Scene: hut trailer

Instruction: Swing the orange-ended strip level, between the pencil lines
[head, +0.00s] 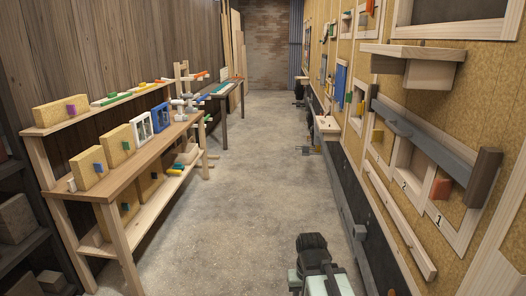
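I cannot single out the orange-ended strip for certain. Small orange pieces show on the left bench, at the end of a strip on its upper shelf (158,81) and farther along it. An orange block (441,189) sits in the opening marked 1 on the right wall. No pencil lines can be made out at this distance. My folded arm (320,272), mint and black, shows at the bottom, right of centre, apart from the bench and the wall. Its fingertips cannot be made out, and nothing held is visible.
A wooden bench (146,171) with several latch boards runs along the left. The right wall carries a grey bar (424,146), a jutting shelf (433,53) and a wooden rail (398,219). Bare concrete floor (268,165) lies clear between them, toward a brick end wall (262,45).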

